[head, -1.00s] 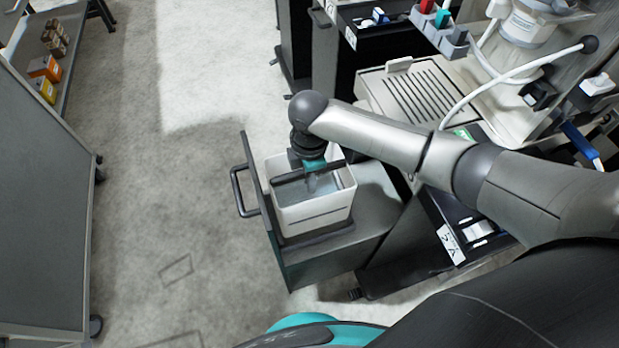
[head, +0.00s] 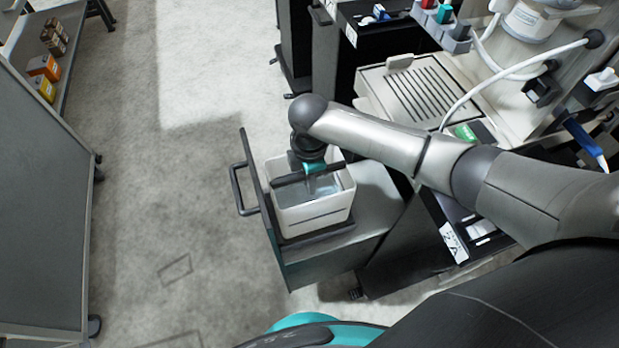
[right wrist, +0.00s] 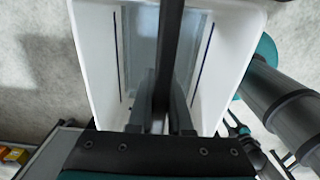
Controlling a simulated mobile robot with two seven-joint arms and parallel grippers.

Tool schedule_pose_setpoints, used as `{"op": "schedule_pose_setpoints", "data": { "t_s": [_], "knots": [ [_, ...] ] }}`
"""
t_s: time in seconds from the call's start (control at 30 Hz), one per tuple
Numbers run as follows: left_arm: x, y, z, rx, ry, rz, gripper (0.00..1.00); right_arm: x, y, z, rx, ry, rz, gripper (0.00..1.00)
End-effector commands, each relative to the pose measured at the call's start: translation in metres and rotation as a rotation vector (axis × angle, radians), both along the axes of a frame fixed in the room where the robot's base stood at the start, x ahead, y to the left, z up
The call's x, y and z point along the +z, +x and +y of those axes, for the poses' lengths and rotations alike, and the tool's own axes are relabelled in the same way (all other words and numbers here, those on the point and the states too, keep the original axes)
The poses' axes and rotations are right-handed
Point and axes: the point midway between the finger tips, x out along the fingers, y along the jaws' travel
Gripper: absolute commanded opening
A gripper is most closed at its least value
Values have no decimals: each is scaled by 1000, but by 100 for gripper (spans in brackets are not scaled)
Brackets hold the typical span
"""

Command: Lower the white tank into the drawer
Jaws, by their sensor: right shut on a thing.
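The white tank (head: 312,217) is an open-topped box with a dark bar handle (head: 275,181) across its mouth. It is upright in the pulled-out grey drawer (head: 322,262), close behind the drawer's front panel. I cannot tell whether its underside touches the drawer floor. My right gripper (head: 311,176) comes down from above and is shut on the handle. In the right wrist view, the fingers (right wrist: 161,112) close around the dark bar (right wrist: 169,45), with the tank's white walls (right wrist: 93,45) on both sides. My left gripper is not in view.
The drawer's pull (head: 239,190) sticks out to the left over open floor (head: 170,215). A machine with a slotted drip tray (head: 418,100) and a white hose stands at the upper right. A grey cart (head: 45,190) stands at the far left.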

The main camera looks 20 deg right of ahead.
Motion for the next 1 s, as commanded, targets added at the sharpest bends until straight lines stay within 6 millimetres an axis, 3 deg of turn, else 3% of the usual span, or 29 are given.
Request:
{"op": "schedule_pose_setpoints", "data": {
  "t_s": [1.0],
  "knots": [
    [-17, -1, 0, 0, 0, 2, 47, -28, 2, 1, 1, 3, -6, 0]
  ]
}}
